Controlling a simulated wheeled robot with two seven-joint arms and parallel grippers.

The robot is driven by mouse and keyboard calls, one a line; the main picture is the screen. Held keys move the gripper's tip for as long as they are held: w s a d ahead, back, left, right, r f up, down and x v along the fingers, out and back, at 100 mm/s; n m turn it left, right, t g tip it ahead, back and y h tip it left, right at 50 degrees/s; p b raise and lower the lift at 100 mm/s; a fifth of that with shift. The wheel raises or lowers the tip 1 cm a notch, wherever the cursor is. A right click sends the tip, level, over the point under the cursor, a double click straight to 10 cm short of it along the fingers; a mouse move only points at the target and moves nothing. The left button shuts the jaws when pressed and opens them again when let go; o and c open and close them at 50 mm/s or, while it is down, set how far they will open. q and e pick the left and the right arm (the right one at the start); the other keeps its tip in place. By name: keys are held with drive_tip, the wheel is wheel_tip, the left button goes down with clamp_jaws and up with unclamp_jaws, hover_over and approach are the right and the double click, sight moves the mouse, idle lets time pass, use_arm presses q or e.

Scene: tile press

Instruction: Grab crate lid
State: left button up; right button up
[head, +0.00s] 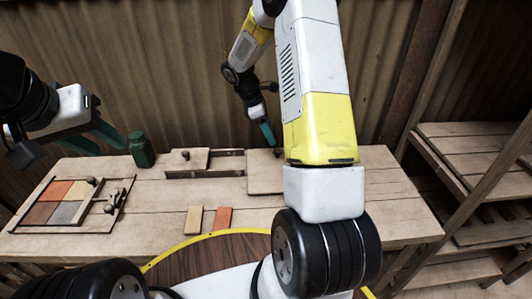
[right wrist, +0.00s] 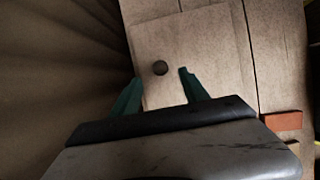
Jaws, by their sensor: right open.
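A flat square wooden lid (head: 262,180) with a small dark knob lies on the table, at the right end of a low wooden crate (head: 205,174). In the right wrist view the lid (right wrist: 205,50) has its round knob (right wrist: 160,68) just beyond and between the fingertips. My right gripper (head: 267,132) is open and empty above the lid; its teal fingers also show in the right wrist view (right wrist: 158,85). My right arm hides part of the lid's right side in the head view. My left gripper (head: 98,138) is open and empty at the left, above the table.
A second knobbed board (head: 188,162) lies at the crate's left. A dark green jar (head: 141,150) stands left of it. A frame with coloured tiles (head: 60,203) is at the table's left. Tan (head: 194,219) and orange (head: 224,217) tiles lie in front. Shelves (head: 478,160) stand right.

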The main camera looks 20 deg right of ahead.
sight(277, 150)
drive_tip(key=x, duration=0.7)
drive_tip(key=shift+f, duration=0.45)
drive_tip(key=shift+a, duration=0.1)
clamp_jaws()
